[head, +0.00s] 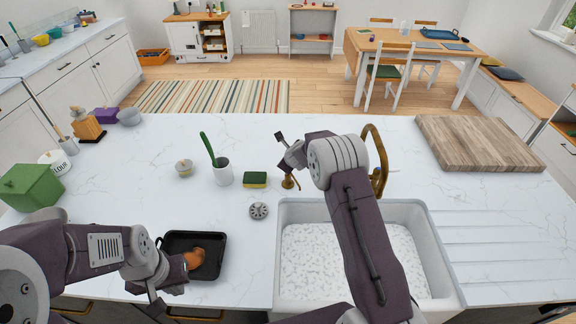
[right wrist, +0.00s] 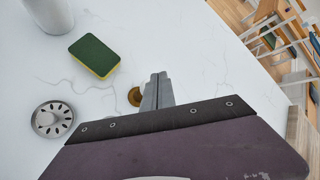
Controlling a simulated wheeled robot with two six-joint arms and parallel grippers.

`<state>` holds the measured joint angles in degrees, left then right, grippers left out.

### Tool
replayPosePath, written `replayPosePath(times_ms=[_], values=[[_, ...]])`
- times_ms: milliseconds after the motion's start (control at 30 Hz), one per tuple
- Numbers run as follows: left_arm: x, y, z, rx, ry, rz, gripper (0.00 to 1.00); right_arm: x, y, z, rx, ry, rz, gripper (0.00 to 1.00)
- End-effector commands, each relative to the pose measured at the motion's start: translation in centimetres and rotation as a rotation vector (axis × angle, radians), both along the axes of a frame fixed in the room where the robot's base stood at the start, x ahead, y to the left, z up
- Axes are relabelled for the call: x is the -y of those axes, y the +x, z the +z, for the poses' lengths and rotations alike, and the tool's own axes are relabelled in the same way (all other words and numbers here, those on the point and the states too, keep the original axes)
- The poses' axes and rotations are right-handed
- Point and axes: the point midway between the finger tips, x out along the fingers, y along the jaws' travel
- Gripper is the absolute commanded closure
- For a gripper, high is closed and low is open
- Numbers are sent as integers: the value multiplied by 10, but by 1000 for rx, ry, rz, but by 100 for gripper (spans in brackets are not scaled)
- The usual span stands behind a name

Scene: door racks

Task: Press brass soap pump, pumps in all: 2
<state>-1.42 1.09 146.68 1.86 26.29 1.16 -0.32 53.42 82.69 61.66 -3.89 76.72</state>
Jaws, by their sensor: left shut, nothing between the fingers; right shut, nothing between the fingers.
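The brass soap pump (head: 289,183) stands on the white worktop behind the left end of the sink, to the right of the sponge. In the right wrist view only a small piece of the pump (right wrist: 133,97) shows, partly hidden by the fingers. My right gripper (head: 288,172) is shut and empty, close above the pump in the head view; its fingers (right wrist: 160,77) point down. I cannot tell whether they touch the pump head. My left gripper (head: 184,263) is shut and empty, near a brown item (head: 195,259) in a black tray.
A brass tap (head: 379,165) rises behind the white sink (head: 286,260), right of the pump. A wooden board (head: 475,146) lies far right.

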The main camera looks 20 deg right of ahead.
Motion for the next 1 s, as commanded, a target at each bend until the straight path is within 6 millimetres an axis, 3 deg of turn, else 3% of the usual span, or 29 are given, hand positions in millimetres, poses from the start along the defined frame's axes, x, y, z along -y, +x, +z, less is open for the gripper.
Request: replayPosePath(times_ms=[767,1000], values=[[0,0,0,0,0,0,100,0,0,0,0,0,0,100],[0,0,-8,0,0,0,100,0,0,-8,0,0,0,100]])
